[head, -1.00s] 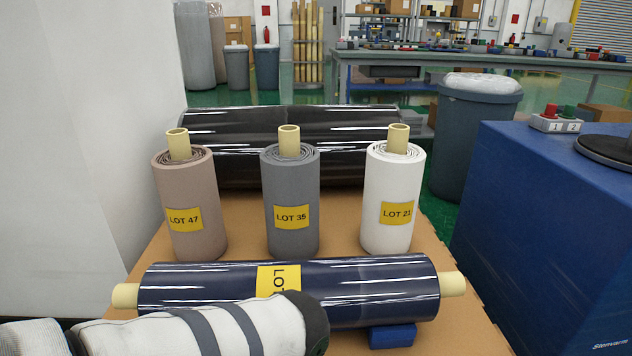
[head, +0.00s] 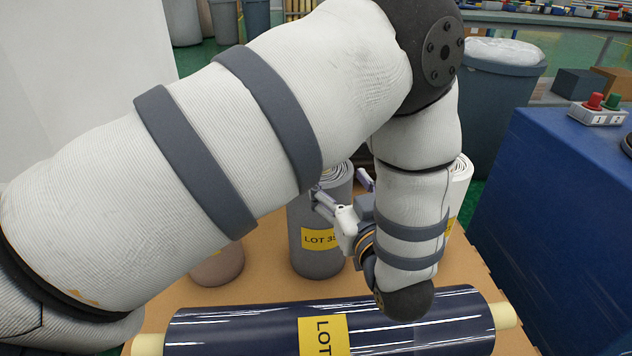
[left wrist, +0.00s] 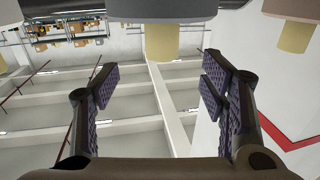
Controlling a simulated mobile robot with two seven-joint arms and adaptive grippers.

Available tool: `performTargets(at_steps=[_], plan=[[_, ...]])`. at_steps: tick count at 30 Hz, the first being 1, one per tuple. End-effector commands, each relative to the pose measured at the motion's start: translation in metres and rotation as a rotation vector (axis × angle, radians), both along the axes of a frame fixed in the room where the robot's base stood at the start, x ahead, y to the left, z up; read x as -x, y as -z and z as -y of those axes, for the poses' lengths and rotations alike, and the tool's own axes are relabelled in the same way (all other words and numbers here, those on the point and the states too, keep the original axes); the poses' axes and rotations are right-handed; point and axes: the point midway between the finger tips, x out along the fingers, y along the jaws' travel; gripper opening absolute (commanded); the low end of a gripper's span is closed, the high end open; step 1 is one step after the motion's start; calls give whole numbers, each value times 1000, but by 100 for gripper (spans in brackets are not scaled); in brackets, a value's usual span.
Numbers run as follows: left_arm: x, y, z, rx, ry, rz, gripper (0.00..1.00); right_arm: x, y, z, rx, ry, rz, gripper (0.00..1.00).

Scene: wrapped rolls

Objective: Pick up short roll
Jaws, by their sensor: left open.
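Three short rolls stand upright on the tan surface. The grey roll (head: 315,262), labelled LOT 35, is in the middle, its upper part partly behind my left gripper (head: 343,190). The brown roll (head: 218,266) at left is mostly hidden by my arm. The white roll (head: 463,185) at right shows only a strip. My left gripper is open and empty, its fingers near the grey roll's upper part. In the left wrist view the fingers (left wrist: 160,86) are spread, with the grey roll's pale core (left wrist: 162,42) above and between them; whether they touch cannot be told. My right gripper is not in view.
A long navy roll (head: 230,325) lies across the front of the tan surface (head: 270,277). A blue cabinet (head: 570,230) with a button box (head: 598,116) stands at right. A grey bin (head: 490,110) stands behind it. A white wall (head: 80,90) is at left.

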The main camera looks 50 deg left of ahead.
Motion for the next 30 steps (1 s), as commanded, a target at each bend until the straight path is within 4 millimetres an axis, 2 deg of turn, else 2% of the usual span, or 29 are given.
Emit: performTargets(at_steps=[1,4,9,14,21,24,30], plan=[[0,6,0,-4,-5,1,66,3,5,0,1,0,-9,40],[-4,3,-8,-7,-14,9,66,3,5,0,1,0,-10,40],[-21,1,-42,-7,-15,11,66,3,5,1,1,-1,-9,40],[-31,2,-62,-6,-13,9,66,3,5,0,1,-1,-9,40],[-49,6,-101,-6,-13,9,66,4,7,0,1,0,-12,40],[-53,6,-108,-6,-11,8,66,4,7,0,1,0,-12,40],[-54,6,-109,-6,-10,8,66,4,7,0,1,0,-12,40]])
